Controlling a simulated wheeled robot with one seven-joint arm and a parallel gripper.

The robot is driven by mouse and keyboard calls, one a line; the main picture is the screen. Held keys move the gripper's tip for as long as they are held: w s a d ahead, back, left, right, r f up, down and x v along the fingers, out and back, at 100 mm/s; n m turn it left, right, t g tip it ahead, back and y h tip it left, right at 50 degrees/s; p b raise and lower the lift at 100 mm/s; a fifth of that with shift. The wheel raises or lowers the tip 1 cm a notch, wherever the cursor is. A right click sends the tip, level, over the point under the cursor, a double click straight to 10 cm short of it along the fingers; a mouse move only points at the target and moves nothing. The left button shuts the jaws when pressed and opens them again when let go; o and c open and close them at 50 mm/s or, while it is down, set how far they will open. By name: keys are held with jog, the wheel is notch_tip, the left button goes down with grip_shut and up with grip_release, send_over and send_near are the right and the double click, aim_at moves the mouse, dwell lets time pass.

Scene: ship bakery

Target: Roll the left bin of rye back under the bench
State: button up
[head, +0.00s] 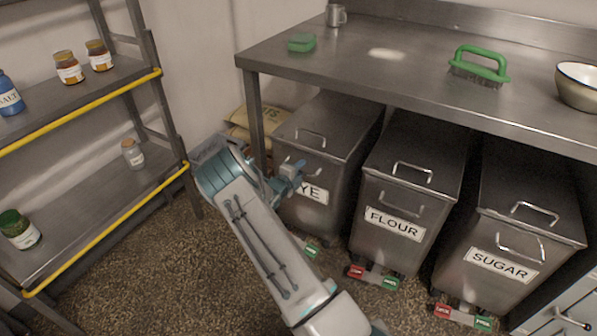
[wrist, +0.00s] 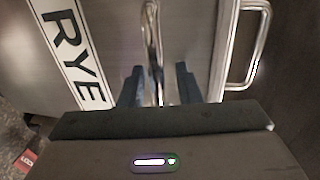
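The rye bin (head: 322,150), a grey steel bin with a lid, stands at the left of a row of three under the bench (head: 400,85). Its front shows beyond the bench edge, roughly in line with the other bins. Its label (wrist: 68,50) reads RYE in the wrist view; my gripper partly covers it in the head view. My gripper (head: 293,172) is at the bin's front. In the wrist view its fingers (wrist: 160,88) stand apart on either side of the front handle (wrist: 152,40), with a gap visible. A green pedal (head: 311,250) shows below the bin.
The flour bin (head: 403,200) and sugar bin (head: 505,235) stand to the right, with red and green pedals below. A shelf rack (head: 90,195) with jars is at left. Sacks (head: 243,122) lie behind the bench's left leg. Speckled floor (head: 150,270) lies open between rack and bins.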

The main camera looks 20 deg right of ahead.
jog(key=shift+a, duration=0.15)
jog(key=p+v, duration=0.3)
jog(key=v, duration=1)
jog(key=shift+s+a, duration=0.25)
jog(key=shift+s, duration=0.05)
jog(key=s+d+r+m+g+y+p, duration=0.1)
jog(key=s+d+r+m+g+p, duration=0.15)
jog(key=s+r+m, duration=0.4)
jog(key=s+d+r+m+g+y+p, duration=0.1)
jog(key=s+r+m+g+p, duration=0.3)
jog(key=r+m, duration=0.6)
jog(key=s+d+r+m+g+y+p, duration=0.1)
jog(key=s+d+r+m+g+p, duration=0.15)
jog(key=s+r+m, duration=0.5)
jog(key=s+a+r+m+t+y+p, duration=0.1)
jog(key=s+a+r+m+y+p, duration=0.3)
jog(key=s+r+m, duration=0.4)
jog(key=s+a+r+m+y+p, duration=0.5)
jog(key=s+a+r+m+p, duration=0.2)
jog(key=r+m, duration=0.5)
notch_tip(320, 180, up, 3)
jog(key=shift+s+f+t, duration=0.15)
jog(key=shift+s+t, duration=0.25)
jog(key=shift+s, duration=0.35)
